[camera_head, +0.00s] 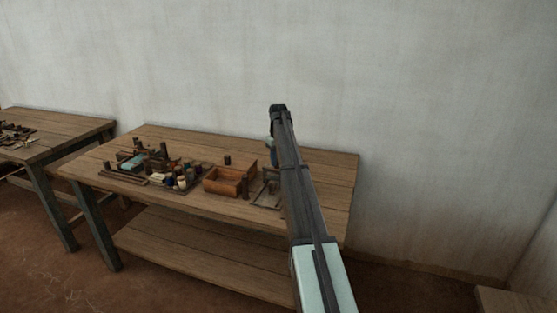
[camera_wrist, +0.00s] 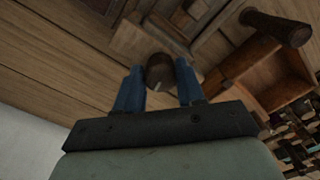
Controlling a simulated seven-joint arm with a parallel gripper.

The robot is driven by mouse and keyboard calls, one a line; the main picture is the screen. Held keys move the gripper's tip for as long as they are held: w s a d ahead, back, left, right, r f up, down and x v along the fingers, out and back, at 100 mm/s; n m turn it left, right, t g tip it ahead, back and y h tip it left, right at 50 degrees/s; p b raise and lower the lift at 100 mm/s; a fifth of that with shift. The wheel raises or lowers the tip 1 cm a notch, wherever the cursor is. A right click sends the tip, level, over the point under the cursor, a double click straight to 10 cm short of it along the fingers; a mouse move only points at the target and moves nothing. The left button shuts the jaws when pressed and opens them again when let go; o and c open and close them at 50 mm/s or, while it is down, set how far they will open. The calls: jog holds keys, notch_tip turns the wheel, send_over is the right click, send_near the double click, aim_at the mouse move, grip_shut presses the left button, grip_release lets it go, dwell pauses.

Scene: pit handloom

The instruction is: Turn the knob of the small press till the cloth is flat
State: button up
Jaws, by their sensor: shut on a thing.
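The small press (camera_head: 266,194) stands on the wooden table, right of the open box, and my arm partly hides it in the head view. In the wrist view its wooden frame (camera_wrist: 150,42) lies beyond my fingers. The round dark brown knob (camera_wrist: 160,72) sits between my two blue fingers. I cannot make out the cloth in either view.
Several thread spools (camera_head: 183,179) sit further left. The table's right end (camera_head: 335,185) is clear. A pale wall rises behind.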

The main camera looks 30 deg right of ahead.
jog(key=m, duration=0.4)
jog(key=shift+m, duration=0.3)
jog(key=shift+a+m, duration=0.1)
jog(key=shift+m, duration=1.7)
jog(key=o, duration=1)
jog(key=shift+o, duration=0.2)
notch_tip(320, 180, up, 14)
jog(key=shift+f, duration=0.1)
